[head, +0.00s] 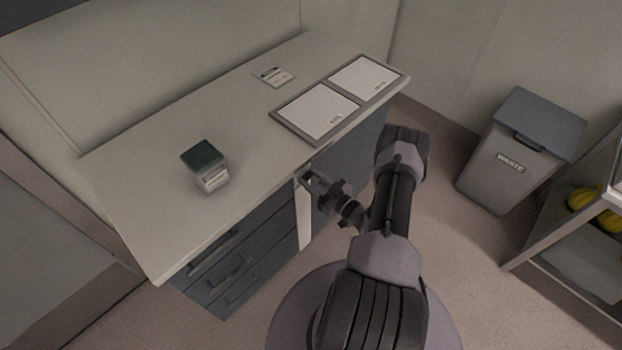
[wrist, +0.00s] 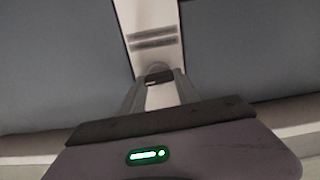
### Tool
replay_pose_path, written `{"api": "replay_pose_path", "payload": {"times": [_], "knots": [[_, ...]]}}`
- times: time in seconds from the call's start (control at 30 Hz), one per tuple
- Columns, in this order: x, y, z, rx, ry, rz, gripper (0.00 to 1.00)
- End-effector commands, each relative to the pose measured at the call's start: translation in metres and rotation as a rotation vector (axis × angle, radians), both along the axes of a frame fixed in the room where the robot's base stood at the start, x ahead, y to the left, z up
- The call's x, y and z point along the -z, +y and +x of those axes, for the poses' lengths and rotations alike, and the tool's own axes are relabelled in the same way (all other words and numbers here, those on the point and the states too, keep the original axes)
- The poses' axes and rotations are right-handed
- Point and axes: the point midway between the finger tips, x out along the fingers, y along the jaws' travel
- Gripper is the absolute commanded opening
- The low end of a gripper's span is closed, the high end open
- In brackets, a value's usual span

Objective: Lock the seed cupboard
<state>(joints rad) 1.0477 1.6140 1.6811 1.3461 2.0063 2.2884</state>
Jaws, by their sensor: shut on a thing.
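The bench (head: 240,120) has a dark grey cupboard front (head: 345,160) on its right side, partly hidden by my arm. A pale upright strip (head: 304,215) stands between it and the drawers. My gripper (head: 308,177) is at the top of this strip, just under the worktop edge. In the wrist view my gripper (wrist: 158,88) is shut on a small dark piece (wrist: 158,77), which looks like a key, against a round fitting on the strip (wrist: 152,20). Whether it sits in a lock, and how it is turned, I cannot tell.
A green-lidded box (head: 206,165), a small card (head: 273,76) and a tray with two white panels (head: 286,123) are on the worktop. Drawers (head: 235,270) are at the left. A waste bin (head: 520,150) and a shelf (head: 585,265) stand right. Floor between is clear.

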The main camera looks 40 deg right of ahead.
Motion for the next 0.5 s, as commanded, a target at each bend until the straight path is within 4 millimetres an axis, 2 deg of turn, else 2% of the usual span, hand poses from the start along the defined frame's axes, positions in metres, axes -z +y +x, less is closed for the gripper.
{"api": "replay_pose_path", "payload": {"times": [0.5], "knots": [[0.0028,0.0022,-0.0004,-0.001,-0.031,-0.416,0.00]]}}
